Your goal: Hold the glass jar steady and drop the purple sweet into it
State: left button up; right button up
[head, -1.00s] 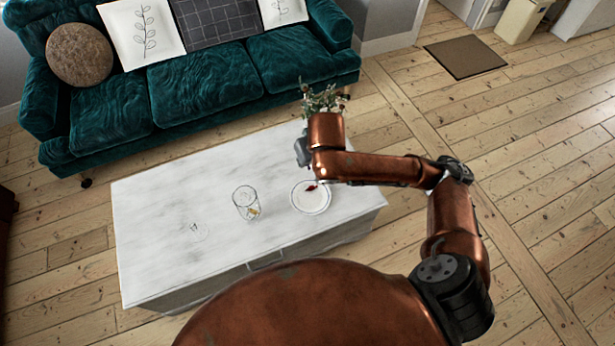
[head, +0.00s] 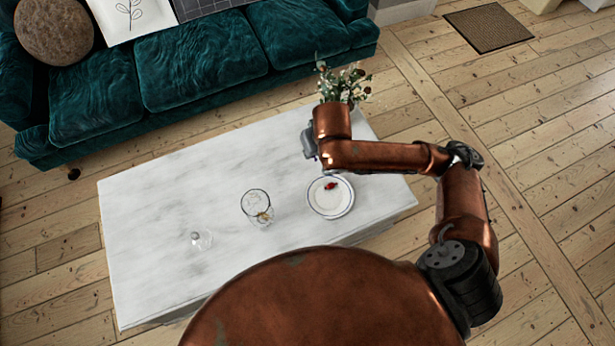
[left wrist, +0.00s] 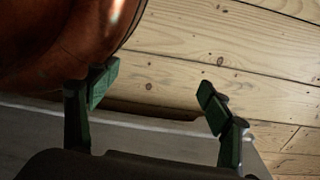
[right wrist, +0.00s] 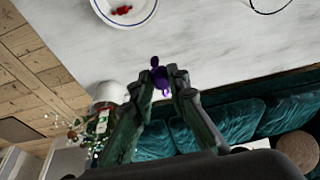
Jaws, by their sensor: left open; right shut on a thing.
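The clear glass jar (head: 257,207) stands upright on the marble-topped table, with something small and yellowish inside. Part of a dark round rim, probably the jar's, shows at the top edge of the right wrist view. The purple sweet (right wrist: 159,76) is between the fingertips of my right gripper (right wrist: 161,88), which is shut on it. In the head view my right gripper (head: 308,143) is behind and right of the jar, near the plate; the sweet is hidden there. My left gripper (left wrist: 158,88) is open and empty beside the table edge, outside the head view.
A white plate (head: 330,211) with a red sweet (head: 331,186) stands right of the jar. A flower vase (head: 343,85) is at the back right, a green sofa (head: 200,60) behind. The table's left side is clear.

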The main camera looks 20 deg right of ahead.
pick_arm(q)
jog(key=shift+o, duration=1.2)
jog(key=w+d+r+b, duration=0.1)
jog(key=w+r+b, duration=0.2)
jog(key=r+b, duration=0.2)
jog(key=b, duration=0.3)
jog(key=shift+w+d, duration=0.2)
jog(key=shift+w, duration=0.2)
notch_tip(320, 180, up, 6)
jog(key=b, duration=0.4)
jog(key=shift+w+r+n+g, duration=0.2)
jog(key=shift+w+n+g, duration=0.1)
jog(key=shift+w, duration=0.05)
pick_arm(e)
notch_tip(320, 180, down, 20)
jog(key=g, duration=0.1)
jog(key=shift+w+g, duration=0.15)
jog(key=shift+g, duration=0.15)
pick_arm(q)
jog(key=shift+o, duration=0.2)
